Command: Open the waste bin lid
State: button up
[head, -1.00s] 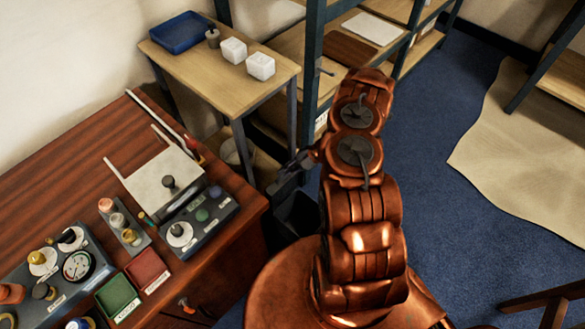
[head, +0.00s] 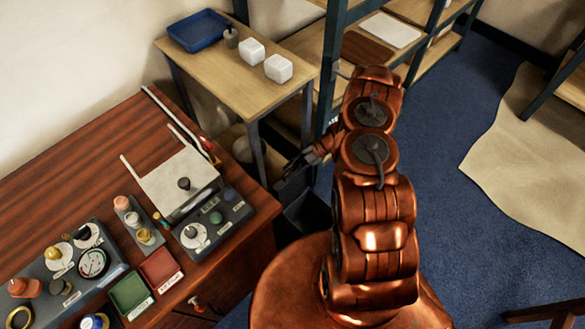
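A dark bin-like box (head: 308,213) stands on the floor between the desk and my arm, partly hidden by my arm. I take it to be the waste bin; its lid cannot be made out clearly. My gripper (head: 284,178) is above and a little to the left of it, pointing left, beside the legs of the small wooden table. The fingers are small and dark, and I cannot tell whether they are open or shut. Whether they touch the bin cannot be told.
The desk (head: 75,185) on the left holds control boxes and trays. A small table (head: 215,60) with a blue tray (head: 199,31) and two white blocks stands behind the gripper. A shelf rack (head: 335,50) stands at the back.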

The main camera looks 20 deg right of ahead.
jog(key=w+v, duration=0.1)
jog(key=v, duration=1.1)
jog(key=shift+s, duration=0.5)
